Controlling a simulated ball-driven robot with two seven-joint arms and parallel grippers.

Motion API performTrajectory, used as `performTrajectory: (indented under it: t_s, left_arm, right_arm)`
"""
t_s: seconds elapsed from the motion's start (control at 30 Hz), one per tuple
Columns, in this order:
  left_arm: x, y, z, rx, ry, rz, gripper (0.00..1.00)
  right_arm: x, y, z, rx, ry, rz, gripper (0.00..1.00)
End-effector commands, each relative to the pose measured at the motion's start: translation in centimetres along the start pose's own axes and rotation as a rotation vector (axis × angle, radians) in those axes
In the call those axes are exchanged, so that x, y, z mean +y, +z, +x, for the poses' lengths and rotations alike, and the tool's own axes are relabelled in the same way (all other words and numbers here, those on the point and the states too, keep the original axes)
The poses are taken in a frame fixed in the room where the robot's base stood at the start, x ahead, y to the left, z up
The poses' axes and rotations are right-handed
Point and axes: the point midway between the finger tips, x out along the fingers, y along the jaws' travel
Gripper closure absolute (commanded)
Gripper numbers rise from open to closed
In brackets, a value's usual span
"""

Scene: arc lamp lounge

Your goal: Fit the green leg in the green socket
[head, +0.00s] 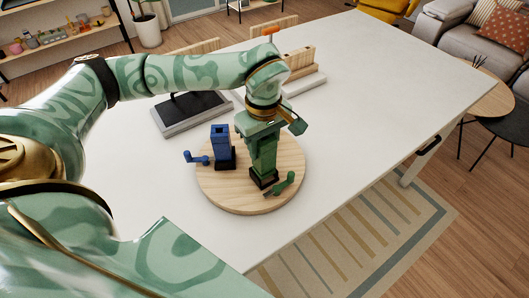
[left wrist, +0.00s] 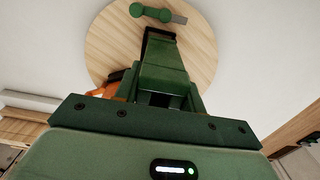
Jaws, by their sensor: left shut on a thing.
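My left gripper (head: 262,131) points down over the round wooden board and is shut on the green leg, mostly hidden by the jaws. Below it the green socket (head: 263,160) stands upright on a dark foot; I cannot tell how deep the leg sits in it. A green crank handle (head: 283,184) sticks out at the socket's lower right, and it also shows in the left wrist view (left wrist: 152,13). The blue socket (head: 221,147), with an open top and a blue handle (head: 196,159), stands to the left. My right gripper is not in view.
The round board (head: 232,199) rests on a white table (head: 390,85). Behind are a grey tray with a black top (head: 190,112), a wooden rack (head: 301,59) and an orange piece (head: 270,31). The table's right side is clear.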

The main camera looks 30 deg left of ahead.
Motion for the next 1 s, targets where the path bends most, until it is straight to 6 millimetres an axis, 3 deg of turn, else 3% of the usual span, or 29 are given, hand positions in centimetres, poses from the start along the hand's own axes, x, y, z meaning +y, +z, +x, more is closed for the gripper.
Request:
performTrajectory:
  t_s: [0.27, 0.67, 0.7, 0.73, 0.77, 1.0]
  left_arm:
    - [0.4, -0.3, 3.5, -0.001, -0.002, 0.0, 0.9]
    - [0.4, -0.4, 4.1, 0.001, 0.0, 0.0, 0.9]
    - [0.4, -0.4, 4.0, 0.001, -0.001, 0.0, 0.52]
    - [0.4, -0.4, 4.0, 0.001, -0.001, 0.0, 0.43]
    - [0.4, -0.4, 4.0, 0.001, -0.001, 0.0, 0.38]
    - [0.4, -0.4, 4.0, 0.001, -0.001, 0.0, 0.38]
  right_arm:
    - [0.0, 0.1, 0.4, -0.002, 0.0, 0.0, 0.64]
    - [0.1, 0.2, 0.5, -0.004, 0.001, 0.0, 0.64]
    - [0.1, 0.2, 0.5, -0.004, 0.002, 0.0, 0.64]
    - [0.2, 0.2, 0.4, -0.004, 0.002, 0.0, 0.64]
    - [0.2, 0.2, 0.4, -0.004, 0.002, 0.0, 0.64]
    - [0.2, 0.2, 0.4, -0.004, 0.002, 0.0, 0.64]
